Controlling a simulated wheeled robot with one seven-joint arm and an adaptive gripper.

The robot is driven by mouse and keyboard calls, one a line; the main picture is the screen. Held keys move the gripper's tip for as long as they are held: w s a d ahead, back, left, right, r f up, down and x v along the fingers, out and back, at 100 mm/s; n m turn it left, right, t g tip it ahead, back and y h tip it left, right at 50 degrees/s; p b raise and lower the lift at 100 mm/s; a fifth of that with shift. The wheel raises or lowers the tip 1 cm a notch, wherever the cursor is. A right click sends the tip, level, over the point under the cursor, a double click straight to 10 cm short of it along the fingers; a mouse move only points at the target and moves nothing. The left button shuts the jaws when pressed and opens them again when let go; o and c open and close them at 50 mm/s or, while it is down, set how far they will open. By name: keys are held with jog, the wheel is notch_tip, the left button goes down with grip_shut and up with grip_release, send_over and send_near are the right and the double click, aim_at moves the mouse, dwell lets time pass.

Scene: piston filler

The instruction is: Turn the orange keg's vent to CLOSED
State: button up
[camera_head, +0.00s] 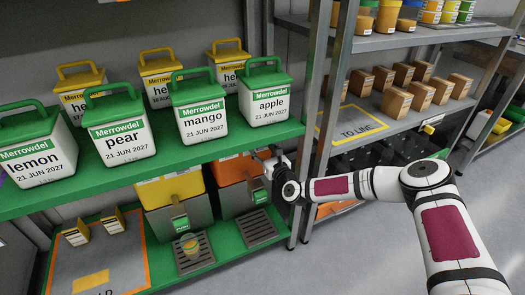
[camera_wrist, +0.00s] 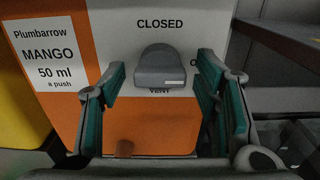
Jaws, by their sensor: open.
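The orange keg (camera_head: 236,170) stands on the lower green shelf. In the wrist view its orange and white front (camera_wrist: 95,40) carries a label reading Plumbarrow MANGO 50 ml a push. The grey vent knob (camera_wrist: 160,62) sits on that front, with CLOSED printed above it and VENT below. A word starting with O at its right is mostly hidden by a finger. A small white mark shows on the knob's lower right. My gripper (camera_wrist: 162,72) is open, with one finger on each side of the knob. I cannot tell whether they touch it. In the head view my gripper (camera_head: 266,160) is at the keg's right side.
A yellow keg (camera_head: 170,188) stands left of the orange one. Drip trays (camera_head: 255,228) lie before both, with a small cup (camera_head: 190,245) on the left one. Labelled tubs (camera_head: 200,118) crowd the shelf above. A metal shelf post (camera_head: 318,100) is close to my arm.

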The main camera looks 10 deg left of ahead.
jog(key=shift+w+a, duration=0.1)
jog(key=c, duration=1.2)
jog(key=shift+o, duration=0.2)
jog(key=shift+n+b, duration=0.3)
jog(key=shift+b, duration=0.05)
jog(key=n+b, duration=0.2)
jog(key=shift+f+n, duration=0.1)
jog(key=shift+n, duration=0.3)
jog(key=n+b, duration=0.3)
jog(key=n, duration=0.2)
jog(key=shift+n, duration=0.3)
jog(key=n+b, duration=0.2)
jog(key=n, duration=0.2)
jog(key=shift+n+b, duration=1.05)
jog(key=shift+n, duration=1.45)
